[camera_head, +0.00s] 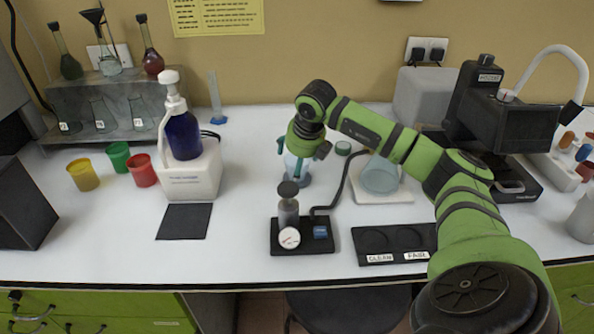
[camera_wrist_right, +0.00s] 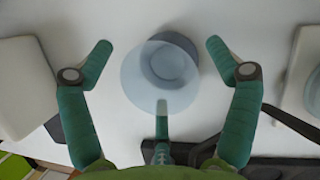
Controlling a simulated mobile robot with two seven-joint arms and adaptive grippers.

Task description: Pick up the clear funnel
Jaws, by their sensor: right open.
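A clear bluish funnel-like object (camera_head: 298,179) stands on the white bench below my right gripper (camera_head: 302,152), which hides its upper part. In the right wrist view the same translucent object (camera_wrist_right: 150,82) shows from above as a wide, pale round shape overlapping a smaller, darker blue ring. My right gripper (camera_wrist_right: 160,55) is open, with one finger on each side of the object and a gap to it on both sides. A third finger shows at the lower middle of that view, in front of the object's near edge. My left gripper is not in view.
A black gauge device (camera_head: 303,237) stands just in front of the object. A blue pump bottle (camera_head: 184,135) stands left. A dark funnel (camera_head: 93,16) sits in a shelf flask.

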